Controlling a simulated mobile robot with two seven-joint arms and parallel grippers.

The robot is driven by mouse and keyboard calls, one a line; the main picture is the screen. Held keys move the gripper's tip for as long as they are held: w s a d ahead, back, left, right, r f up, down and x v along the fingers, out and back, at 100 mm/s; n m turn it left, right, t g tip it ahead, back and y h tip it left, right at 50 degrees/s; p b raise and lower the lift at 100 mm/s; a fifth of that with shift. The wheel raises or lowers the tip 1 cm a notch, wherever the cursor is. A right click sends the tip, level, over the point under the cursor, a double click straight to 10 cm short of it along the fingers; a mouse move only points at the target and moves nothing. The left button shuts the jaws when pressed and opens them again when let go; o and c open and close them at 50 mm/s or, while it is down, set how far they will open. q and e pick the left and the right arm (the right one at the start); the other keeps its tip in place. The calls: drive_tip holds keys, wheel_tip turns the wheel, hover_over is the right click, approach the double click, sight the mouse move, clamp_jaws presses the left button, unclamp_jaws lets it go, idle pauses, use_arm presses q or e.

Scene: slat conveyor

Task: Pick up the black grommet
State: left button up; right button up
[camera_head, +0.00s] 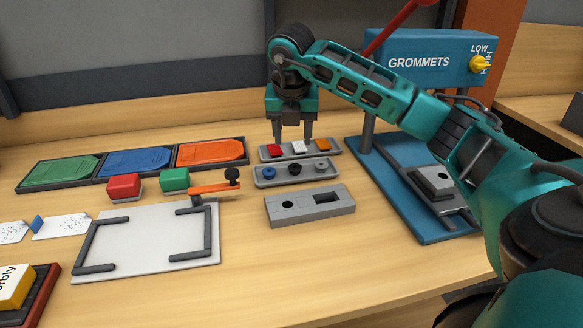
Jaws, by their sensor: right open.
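The black grommet (294,168) sits in the middle of a grey tray (262,183), between a blue grommet (268,173) on its left and a grey one (320,166) on its right. My right gripper (294,139) points down with its two fingers apart and nothing visible between them. It appears over the tray behind, beyond the black grommet in the picture; its exact height is hard to tell. My left gripper is not in view.
Behind is a tray (267,157) with red, white and orange pieces. In front is a grey block (288,215) with openings. A blue grommet press (412,211) stands right. A white board (150,240) with dark rails and an orange arm (212,188) lies left.

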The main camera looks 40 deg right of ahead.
sight(295, 167)
drive_tip(key=x, duration=0.3)
drive_tip(key=shift+f, duration=0.3)
drive_tip(key=shift+s+x, duration=0.1)
drive_tip(key=shift+x, duration=1.3)
drive_tip(key=shift+s+x, duration=0.15)
drive_tip(key=shift+x, duration=1.2)
drive_tip(key=shift+c, duration=0.3)
drive_tip(key=c, duration=0.9)
drive_tip(key=shift+o, duration=0.2)
